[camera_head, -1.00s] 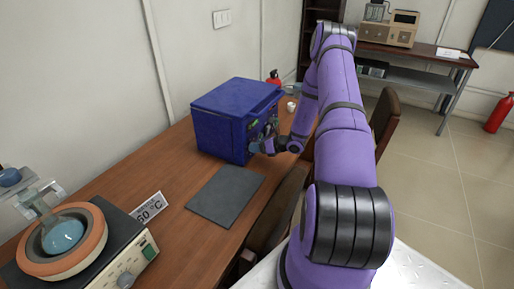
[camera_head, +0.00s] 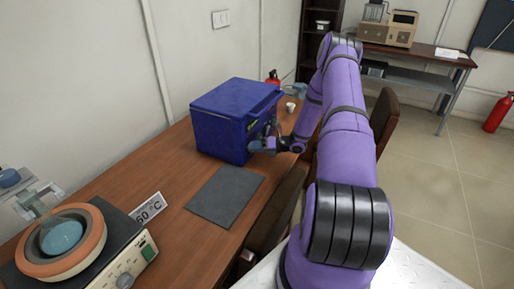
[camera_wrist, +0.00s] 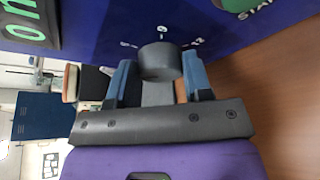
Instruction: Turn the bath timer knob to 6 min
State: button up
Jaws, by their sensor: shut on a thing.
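The blue bath box (camera_head: 225,122) stands on the wooden table, its control side turned towards my arm. In the wrist view a dark grey round knob (camera_wrist: 159,60) sits on the box's blue panel. White scale marks, one reading like 12, ring it; the others are too small to read surely. My gripper (camera_wrist: 160,82) has blue fingers on both sides of the knob and is shut on it. In the head view my gripper (camera_head: 262,146) is at the box's control side, and the knob is too small to make out there.
A green display (camera_wrist: 20,22) and a green START button (camera_wrist: 238,4) are on the panel near the knob. A dark mat (camera_head: 225,195) lies in front of the box. A heater with a flask (camera_head: 62,240) and a 60 °C sign (camera_head: 149,208) stand at lower left. A chair (camera_head: 272,215) is beside the table.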

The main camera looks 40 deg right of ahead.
aim_at(249, 141)
jog(key=o, duration=0.9)
jog(key=shift+r, duration=0.45)
notch_tip(249, 141, up, 2)
jog(key=shift+d+r, duration=0.1)
jog(key=shift+r, duration=0.15)
jog(key=s+a, duration=0.2)
jog(key=s, duration=0.2)
jog(key=s+a+r, duration=0.1)
jog(key=s+a, duration=0.1)
jog(key=s, duration=0.3)
jog(key=s+a, duration=0.3)
jog(key=s, duration=0.2)
jog(key=shift+s+a+r, duration=0.1)
jog(key=shift+s+r, duration=0.1)
jog(key=shift+r, duration=0.05)
